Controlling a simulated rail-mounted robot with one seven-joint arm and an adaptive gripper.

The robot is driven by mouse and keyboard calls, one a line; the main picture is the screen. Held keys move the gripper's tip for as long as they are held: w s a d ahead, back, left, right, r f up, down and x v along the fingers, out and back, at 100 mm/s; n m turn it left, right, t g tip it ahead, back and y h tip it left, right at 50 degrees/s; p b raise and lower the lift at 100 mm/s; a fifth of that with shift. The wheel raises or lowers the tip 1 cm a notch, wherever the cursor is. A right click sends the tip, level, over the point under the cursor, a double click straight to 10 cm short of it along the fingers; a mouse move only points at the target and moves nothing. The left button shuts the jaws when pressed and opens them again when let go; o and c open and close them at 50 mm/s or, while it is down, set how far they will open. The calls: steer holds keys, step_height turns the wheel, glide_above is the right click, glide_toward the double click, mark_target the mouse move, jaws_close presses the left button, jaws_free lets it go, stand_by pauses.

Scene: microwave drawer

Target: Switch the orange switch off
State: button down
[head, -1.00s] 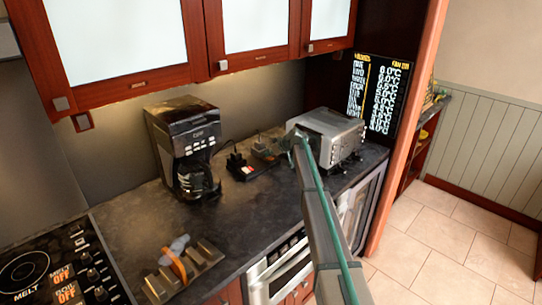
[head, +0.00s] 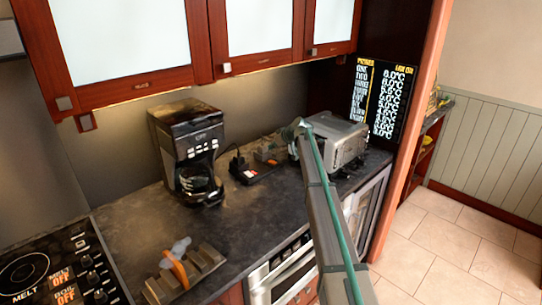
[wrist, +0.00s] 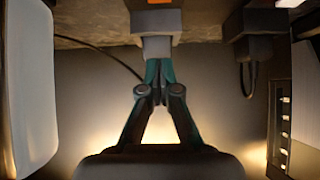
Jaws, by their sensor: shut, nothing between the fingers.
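An orange patch (wrist: 160,1) also shows at the top edge of the wrist view. My gripper (wrist: 157,65) is shut and empty, its fingertips just below a grey block (wrist: 157,47); I cannot tell if they touch. In the head view my arm's end is near the toaster oven's left side, and the fingers are too small to make out. The switch's position is not readable.
A dark plug with a cord (wrist: 255,45) hangs at the right in the wrist view. The coffee maker (head: 185,145) stands left of the strip, the toaster oven (head: 343,142) right.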

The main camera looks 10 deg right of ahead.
steer(key=r+b+v, duration=0.1)
steer(key=b+v, duration=0.1)
steer(key=v, duration=0.5)
steer(key=shift+w+a+r, duration=0.15)
steer(key=shift+w+r, duration=0.05)
